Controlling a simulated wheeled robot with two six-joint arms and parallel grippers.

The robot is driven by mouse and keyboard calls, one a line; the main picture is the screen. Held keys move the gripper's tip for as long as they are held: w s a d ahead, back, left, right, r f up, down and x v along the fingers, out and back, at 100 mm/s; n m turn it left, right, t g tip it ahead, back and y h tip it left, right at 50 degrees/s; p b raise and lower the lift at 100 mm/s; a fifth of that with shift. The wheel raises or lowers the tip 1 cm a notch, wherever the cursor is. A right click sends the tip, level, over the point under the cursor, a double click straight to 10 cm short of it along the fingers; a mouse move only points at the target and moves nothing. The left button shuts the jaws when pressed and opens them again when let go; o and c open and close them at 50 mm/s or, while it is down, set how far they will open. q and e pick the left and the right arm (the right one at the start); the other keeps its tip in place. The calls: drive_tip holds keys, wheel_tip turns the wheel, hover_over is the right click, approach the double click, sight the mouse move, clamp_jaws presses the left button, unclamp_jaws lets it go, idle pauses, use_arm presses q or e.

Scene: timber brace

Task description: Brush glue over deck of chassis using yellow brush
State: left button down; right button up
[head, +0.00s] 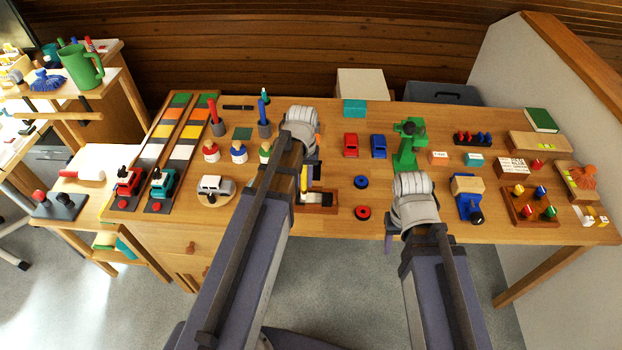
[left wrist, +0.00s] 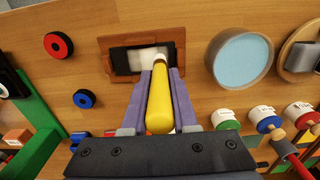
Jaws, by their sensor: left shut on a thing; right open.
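The yellow brush (left wrist: 160,103) is held between the fingers of my left gripper (left wrist: 160,88), which is shut on it. Its pale tip reaches the dark deck in the middle of the wooden chassis (left wrist: 109,66). A whitish patch (left wrist: 130,62) covers part of that deck. Whether the tip touches the deck is hard to tell. In the head view the chassis (head: 327,199) lies near the table's front edge, partly behind my left arm. My right gripper (head: 397,222) is open, over the table's front edge right of the chassis; its fingertips are mostly hidden.
A red wheel (head: 362,212) and a blue wheel (head: 361,182) lie right of the chassis. A round dish with a light blue inside (left wrist: 241,60) stands beside it in the left wrist view. A green stand (head: 408,150) rises behind my right gripper. Several painted figures and toy cars stand left.

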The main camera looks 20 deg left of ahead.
use_arm(q)
drive_tip(key=shift+s+a, duration=0.15)
drive_tip(key=shift+a, duration=0.4)
drive_tip(key=shift+d, duration=0.15)
drive_tip(key=shift+w+d, duration=0.3)
drive_tip(key=shift+d, duration=0.6)
drive_tip(key=shift+w+d, duration=0.3)
drive_tip(key=shift+d, duration=0.6)
drive_tip(key=shift+d, duration=0.15)
drive_tip(key=shift+w+d, duration=0.3)
drive_tip(key=shift+d, duration=0.65)
drive_tip(key=shift+w+d, duration=0.25)
drive_tip(key=shift+d, duration=0.65)
wheel_tip(320, 180, up, 6)
drive_tip(key=p, duration=0.6)
